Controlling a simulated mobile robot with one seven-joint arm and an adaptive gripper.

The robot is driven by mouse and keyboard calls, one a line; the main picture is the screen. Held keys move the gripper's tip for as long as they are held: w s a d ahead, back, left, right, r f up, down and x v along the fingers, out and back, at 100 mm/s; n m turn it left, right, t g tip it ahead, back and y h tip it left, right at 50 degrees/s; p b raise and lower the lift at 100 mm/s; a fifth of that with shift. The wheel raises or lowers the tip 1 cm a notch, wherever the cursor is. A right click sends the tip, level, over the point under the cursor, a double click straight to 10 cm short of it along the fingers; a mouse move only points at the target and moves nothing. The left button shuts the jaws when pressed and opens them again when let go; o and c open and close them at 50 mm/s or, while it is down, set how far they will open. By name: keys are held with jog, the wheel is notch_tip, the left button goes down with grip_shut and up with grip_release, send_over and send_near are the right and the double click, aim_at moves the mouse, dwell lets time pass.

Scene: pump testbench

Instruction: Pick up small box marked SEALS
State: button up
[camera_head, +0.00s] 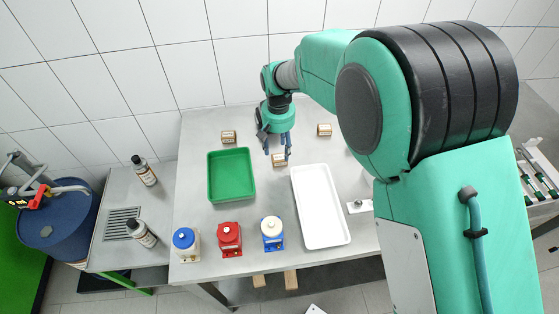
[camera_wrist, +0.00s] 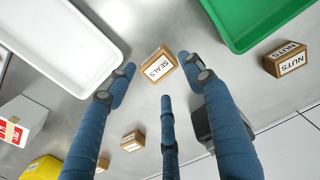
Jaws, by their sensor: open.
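The small brown box marked SEALS (camera_wrist: 158,66) lies on the grey table, its white label readable in the wrist view. In the head view it is the box (camera_head: 279,160) between the green tray and the white tray, partly covered by my fingers. My gripper (camera_wrist: 157,77) is open, with blue fingers spread. In the wrist view two fingertips flank the box left and right, and a third finger points at it from below. In the head view my gripper (camera_head: 277,149) hangs over the box. I cannot tell whether any finger touches it.
A green tray (camera_head: 211,178) stands left of the box, a white tray (camera_head: 343,232) right of it. A NUTS box (camera_wrist: 287,59) and another small box (camera_wrist: 132,141) lie apart. Blue (camera_head: 185,243), red (camera_head: 229,238) and white-topped (camera_head: 272,233) items stand at the front.

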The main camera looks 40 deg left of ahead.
aim_at(280, 157)
jog(key=shift+f, duration=0.15)
jog(key=shift+w+d+f+b, duration=0.1)
jog(key=shift+f+b, duration=0.25)
jog(key=shift+f, duration=0.95)
jog(key=shift+w+f+b, duration=0.1)
jog(key=shift+f+b, duration=0.25)
jog(key=shift+f, duration=0.9)
jog(key=shift+s, duration=0.1)
jog(key=c, duration=1.1)
